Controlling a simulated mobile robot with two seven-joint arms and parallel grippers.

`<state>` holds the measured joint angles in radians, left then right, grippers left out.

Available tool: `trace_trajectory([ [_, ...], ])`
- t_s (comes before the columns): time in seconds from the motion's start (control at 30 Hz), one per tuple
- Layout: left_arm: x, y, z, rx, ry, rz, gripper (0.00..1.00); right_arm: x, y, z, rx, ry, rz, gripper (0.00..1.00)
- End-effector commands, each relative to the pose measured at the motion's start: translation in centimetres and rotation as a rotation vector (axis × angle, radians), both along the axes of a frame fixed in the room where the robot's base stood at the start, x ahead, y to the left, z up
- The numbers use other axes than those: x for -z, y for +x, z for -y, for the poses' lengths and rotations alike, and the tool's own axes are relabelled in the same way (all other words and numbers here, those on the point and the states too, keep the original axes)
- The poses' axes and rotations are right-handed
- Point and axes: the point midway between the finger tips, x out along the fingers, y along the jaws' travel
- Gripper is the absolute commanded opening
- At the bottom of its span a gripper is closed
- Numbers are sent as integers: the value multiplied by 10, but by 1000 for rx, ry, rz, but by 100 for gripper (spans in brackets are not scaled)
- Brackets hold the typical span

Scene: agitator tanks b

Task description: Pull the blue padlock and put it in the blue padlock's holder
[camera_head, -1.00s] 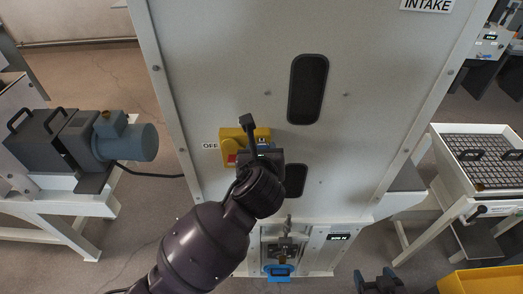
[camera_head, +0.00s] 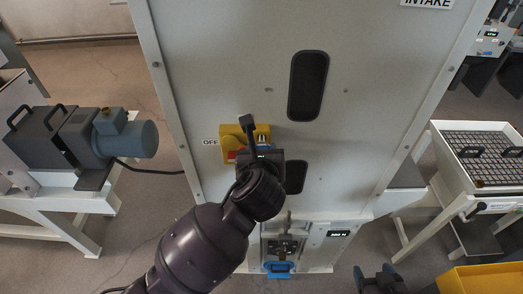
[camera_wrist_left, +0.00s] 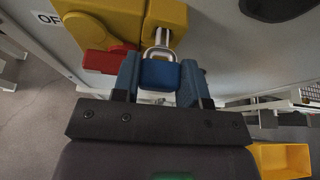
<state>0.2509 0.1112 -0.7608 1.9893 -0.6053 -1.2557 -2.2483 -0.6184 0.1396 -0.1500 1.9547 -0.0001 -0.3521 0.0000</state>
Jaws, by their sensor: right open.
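The blue padlock (camera_wrist_left: 158,74) hangs by its silver shackle (camera_wrist_left: 158,45) at the yellow switch housing (camera_wrist_left: 100,25) in the left wrist view. The two blue fingers of my left gripper (camera_wrist_left: 160,83) stand against both sides of its body, shut on it. In the head view my left gripper (camera_head: 262,152) is in front of the yellow housing (camera_head: 233,138) and hides the padlock. A blue fitting (camera_head: 278,268) sits low on the cabinet below a metal mechanism; I cannot tell whether it is the holder. My right gripper (camera_head: 378,278) is open and empty at the bottom edge.
The tall grey cabinet (camera_head: 240,60) fills the middle. A small display (camera_head: 339,233) is low on it. A motor unit (camera_head: 85,140) on a white stand is at left. A white grated tray (camera_head: 480,150) and a yellow bin (camera_head: 480,280) are at right.

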Motion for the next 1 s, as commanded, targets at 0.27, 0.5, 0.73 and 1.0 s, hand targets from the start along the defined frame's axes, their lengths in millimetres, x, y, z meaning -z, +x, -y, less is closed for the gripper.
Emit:
trace_trajectory([
  [0.27,0,0,0,0,0,1,0,0,0,0,-1,-1,0,70],
  [0.5,0,-3,0,1,0,1,0,0,0,0,-1,-1,0,70],
  [0.73,0,-17,0,0,1,2,0,0,0,0,0,-1,-1,70],
  [1.0,0,-34,0,1,0,1,0,0,0,0,0,-1,-1,70],
])
